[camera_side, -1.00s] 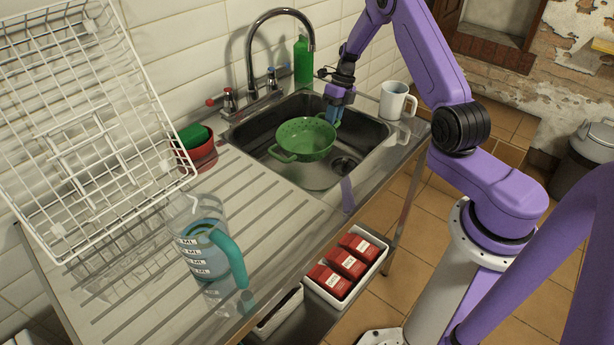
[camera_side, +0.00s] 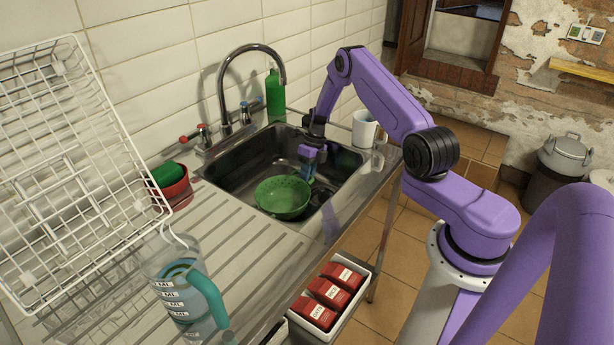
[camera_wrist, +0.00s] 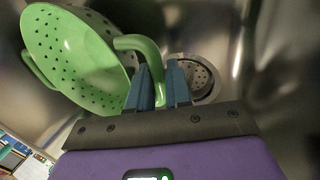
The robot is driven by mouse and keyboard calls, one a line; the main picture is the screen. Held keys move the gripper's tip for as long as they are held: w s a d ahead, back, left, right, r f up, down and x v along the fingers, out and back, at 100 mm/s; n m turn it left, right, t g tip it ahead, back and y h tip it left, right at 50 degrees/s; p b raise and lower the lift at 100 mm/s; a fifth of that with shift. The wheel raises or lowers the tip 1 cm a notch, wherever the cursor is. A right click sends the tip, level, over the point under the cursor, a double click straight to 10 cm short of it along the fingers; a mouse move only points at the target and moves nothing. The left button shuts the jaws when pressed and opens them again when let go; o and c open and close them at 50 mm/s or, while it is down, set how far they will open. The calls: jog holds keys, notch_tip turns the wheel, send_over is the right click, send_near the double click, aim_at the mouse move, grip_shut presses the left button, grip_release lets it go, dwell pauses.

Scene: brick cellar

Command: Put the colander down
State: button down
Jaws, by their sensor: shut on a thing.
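The green colander (camera_side: 283,198) is low inside the metal sink (camera_side: 232,172), towards its front. Its holed bowl also shows in the wrist view (camera_wrist: 75,60), at the upper left. My gripper (camera_side: 307,168) is at the colander's far right side, inside the sink. In the wrist view its blue fingers (camera_wrist: 160,78) are shut on the colander's curved green handle (camera_wrist: 142,46). I cannot tell whether the colander's base touches the sink floor. The drain (camera_wrist: 200,78) shows just beyond the fingers in the wrist view.
A tap (camera_side: 226,85) rises behind the sink, with a green bottle (camera_side: 275,95) and a white mug (camera_side: 364,128) nearby. On the left are a red bowl (camera_side: 178,192), a measuring jug (camera_side: 180,285) and a white wire rack (camera_side: 70,170). Red packets (camera_side: 328,292) sit below the front edge.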

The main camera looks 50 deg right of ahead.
jog(key=c, duration=1.1)
grip_release()
jog(key=shift+o, duration=0.2)
jog(key=v, duration=1.2)
jog(key=a+r+n+g+h, duration=0.1)
jog(key=a+r+n, duration=0.6)
jog(key=a+n, duration=0.45)
jog(key=s+a+r+n+h, duration=0.1)
jog(key=s+a+r+n, duration=0.25)
jog(key=a+n, duration=0.3)
jog(key=s+a+r+n, duration=0.3)
jog(key=s+a+n, duration=0.2)
jog(key=a, duration=0.3)
jog(key=s+a+r+n+h, duration=0.1)
jog(key=s+a+r+n, duration=0.15)
jog(key=s+n, duration=0.4)
jog(key=s+a+r+n, duration=0.1)
jog(key=s+a+n, duration=0.2)
jog(key=s+n, duration=0.35)
jog(key=s+d+n+t, duration=0.1)
jog(key=s+d+n, duration=0.1)
jog(key=s+n, duration=1)
jog(key=shift+s+d+r+n, duration=0.2)
jog(key=shift+s+d+n, duration=0.15)
jog(key=shift+s, duration=0.35)
